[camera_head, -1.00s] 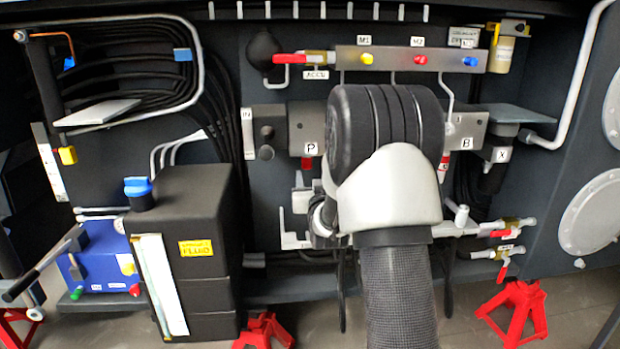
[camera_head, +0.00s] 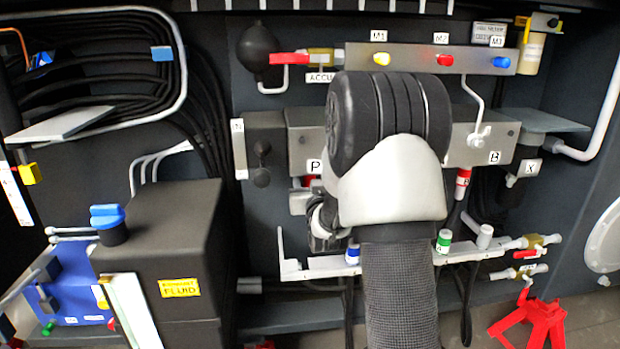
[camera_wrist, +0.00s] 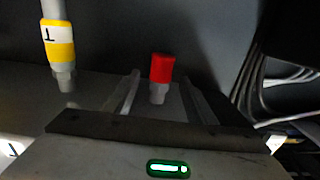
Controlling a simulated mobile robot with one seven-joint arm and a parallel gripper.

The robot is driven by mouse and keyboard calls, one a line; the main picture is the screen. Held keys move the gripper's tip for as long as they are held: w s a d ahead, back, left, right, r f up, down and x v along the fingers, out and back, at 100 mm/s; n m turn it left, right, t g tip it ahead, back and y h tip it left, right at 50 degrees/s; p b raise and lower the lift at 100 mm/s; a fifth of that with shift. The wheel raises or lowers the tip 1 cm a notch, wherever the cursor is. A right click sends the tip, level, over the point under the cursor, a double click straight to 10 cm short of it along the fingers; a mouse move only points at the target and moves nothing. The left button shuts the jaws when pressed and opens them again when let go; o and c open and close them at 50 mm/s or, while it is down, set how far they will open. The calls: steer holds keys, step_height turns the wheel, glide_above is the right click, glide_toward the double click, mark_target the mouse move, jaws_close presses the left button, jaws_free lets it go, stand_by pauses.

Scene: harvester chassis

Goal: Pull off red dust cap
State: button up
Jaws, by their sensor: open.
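In the wrist view a red cap (camera_wrist: 162,68) sits on a grey fitting. My gripper (camera_wrist: 160,80) is open, with one finger on each side of the cap and a visible gap on both sides. No contact shows. In the head view my arm's wrist covers the middle of the manifold and hides most of my gripper. A red piece (camera_head: 308,181) shows partly under the block marked P, left of my wrist.
A fitting with a yellow band marked T (camera_wrist: 60,42) stands left of the cap. A red-banded fitting (camera_head: 463,183) hangs under B. A black fluid tank (camera_head: 165,245) stands at left. White hoses (camera_wrist: 285,80) run at right in the wrist view.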

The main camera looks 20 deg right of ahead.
steer(key=shift+w, duration=0.2)
steer(key=shift+c, duration=0.5)
jaws_close()
steer(key=shift+f, duration=0.2)
steer(key=shift+f, duration=2.15)
